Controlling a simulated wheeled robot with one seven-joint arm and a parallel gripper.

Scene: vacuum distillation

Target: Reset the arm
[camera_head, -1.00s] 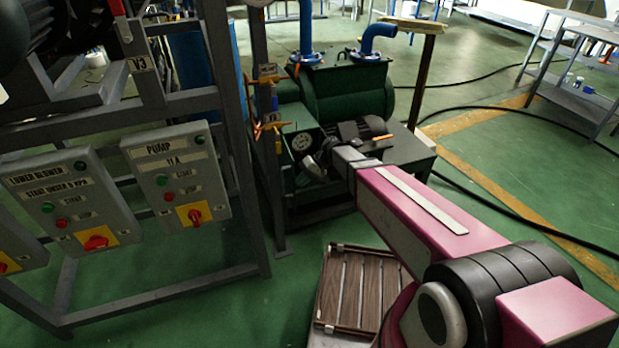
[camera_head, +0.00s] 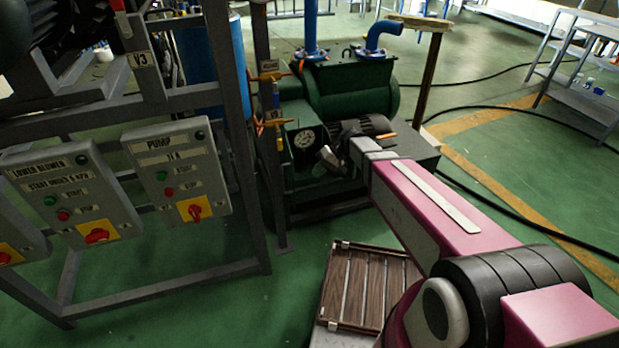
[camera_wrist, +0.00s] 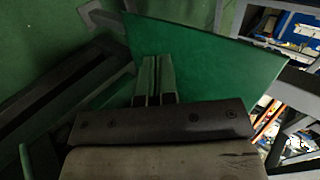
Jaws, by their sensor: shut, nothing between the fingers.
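My pink arm reaches from the lower right of the head view toward the green pump unit. My gripper (camera_head: 330,158) is at the arm's far end, in front of the pump unit and small in that view. In the wrist view my gripper (camera_wrist: 154,62) shows its two fingers together with nothing between them. A flat green surface (camera_wrist: 215,62) lies beyond the fingers there. I cannot tell whether the fingers touch it.
The PUMP control box (camera_head: 178,172) and the LOWER BLOWER box (camera_head: 68,195) hang on a grey frame at left. The green pump unit (camera_head: 350,88) with blue pipes stands behind my gripper. Black hoses (camera_head: 500,205) cross the floor at right. A shelf (camera_head: 580,95) stands far right.

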